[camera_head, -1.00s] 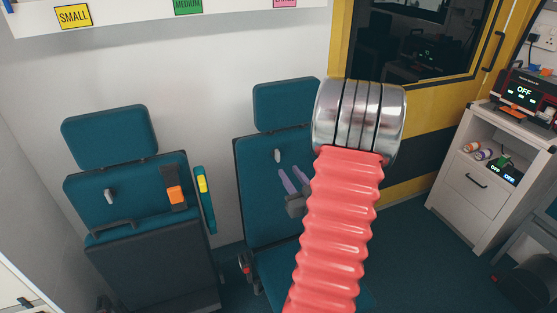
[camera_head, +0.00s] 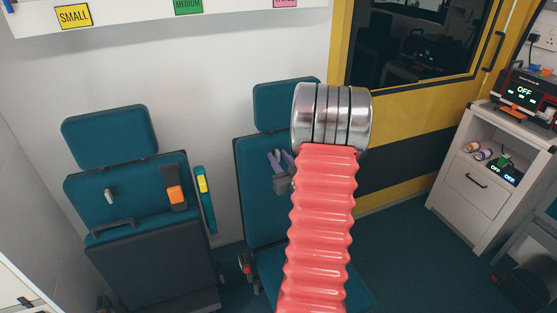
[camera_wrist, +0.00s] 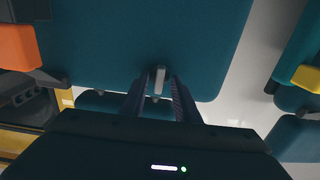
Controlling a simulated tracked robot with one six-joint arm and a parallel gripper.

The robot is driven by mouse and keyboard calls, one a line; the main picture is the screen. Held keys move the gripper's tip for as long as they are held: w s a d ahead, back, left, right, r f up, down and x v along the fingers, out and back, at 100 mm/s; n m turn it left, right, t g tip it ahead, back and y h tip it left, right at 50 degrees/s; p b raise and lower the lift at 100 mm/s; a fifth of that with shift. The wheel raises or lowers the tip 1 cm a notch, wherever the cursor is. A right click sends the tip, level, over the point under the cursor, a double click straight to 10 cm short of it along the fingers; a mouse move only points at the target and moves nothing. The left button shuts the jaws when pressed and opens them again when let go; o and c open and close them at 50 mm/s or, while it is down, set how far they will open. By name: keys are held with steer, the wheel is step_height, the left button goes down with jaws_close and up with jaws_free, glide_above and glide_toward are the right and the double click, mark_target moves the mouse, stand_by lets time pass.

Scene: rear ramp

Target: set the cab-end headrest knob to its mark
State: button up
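The cab-end seat (camera_head: 258,185) is the right one, beside the yellow door, with its teal headrest (camera_head: 284,103) on top. Its small grey knob (camera_wrist: 158,84) shows in the wrist view, near the edge of the seat back. My gripper (camera_head: 280,157) is in front of that seat back, and the knob is hidden behind it in the head view. In the wrist view my gripper (camera_wrist: 158,90) has its two fingers apart, one on each side of the knob, with a gap on both sides. I cannot make out the mark.
The left seat (camera_head: 125,180) has its own grey knob (camera_head: 110,195) and an orange buckle (camera_head: 175,194). A yellow-and-teal item (camera_head: 204,198) hangs between the seats. A white cabinet (camera_head: 480,185) stands at the right. My red, ribbed arm covers part of the cab-end seat.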

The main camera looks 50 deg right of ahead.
steer(key=shift+c, duration=0.7)
steer(key=c, duration=0.4)
steer(key=shift+a, duration=0.25)
jaws_close()
steer(key=shift+d, duration=0.1)
